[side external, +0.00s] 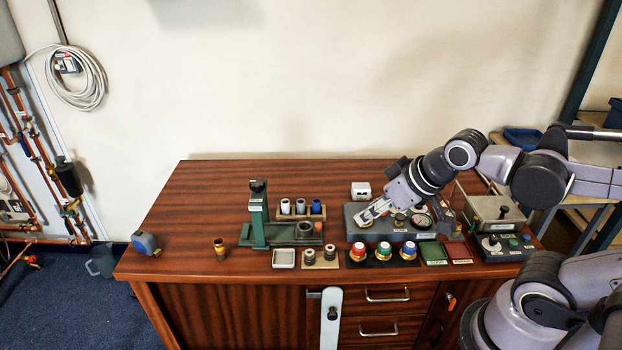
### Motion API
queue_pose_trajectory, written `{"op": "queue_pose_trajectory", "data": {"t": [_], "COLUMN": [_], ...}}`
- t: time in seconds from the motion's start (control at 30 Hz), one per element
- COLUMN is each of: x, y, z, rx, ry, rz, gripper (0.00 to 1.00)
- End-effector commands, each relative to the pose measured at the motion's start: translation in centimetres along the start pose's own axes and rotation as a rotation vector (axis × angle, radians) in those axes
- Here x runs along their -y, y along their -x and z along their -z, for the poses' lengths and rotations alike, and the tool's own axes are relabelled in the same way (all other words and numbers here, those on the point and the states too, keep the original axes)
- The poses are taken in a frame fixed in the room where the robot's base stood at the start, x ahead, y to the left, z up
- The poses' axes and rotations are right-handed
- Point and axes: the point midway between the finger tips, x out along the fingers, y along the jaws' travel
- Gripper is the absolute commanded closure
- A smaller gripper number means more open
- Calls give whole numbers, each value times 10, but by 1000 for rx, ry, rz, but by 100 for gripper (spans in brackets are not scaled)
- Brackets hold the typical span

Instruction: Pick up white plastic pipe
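A small wooden rack (293,218) stands near the middle of the table and holds three short upright cylinders. The left one, a whitish cylinder (285,206), looks most like the white plastic pipe. My gripper (364,217) is to the right of the rack, pointing down and left above a grey gauge unit (390,234), apart from the cylinders. Its fingers are too small to tell whether they are open or shut.
A green press-like stand (258,215) is close left of the rack. In front are a square tray (284,258), dark rings, red, green and blue capped parts, and green and red pads. The table's left and back are mostly clear.

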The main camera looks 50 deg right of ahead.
Motion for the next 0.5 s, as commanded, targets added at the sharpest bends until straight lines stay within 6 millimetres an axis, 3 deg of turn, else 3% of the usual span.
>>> {"op": "queue_pose_trajectory", "data": {"t": [0.17, 0.5], "x": [-2, -14], "y": [-2, -31], "z": [10, 83], "rx": [4, 30], "ry": [-9, -78], "rz": [-5, -47], "gripper": [64, 64]}}
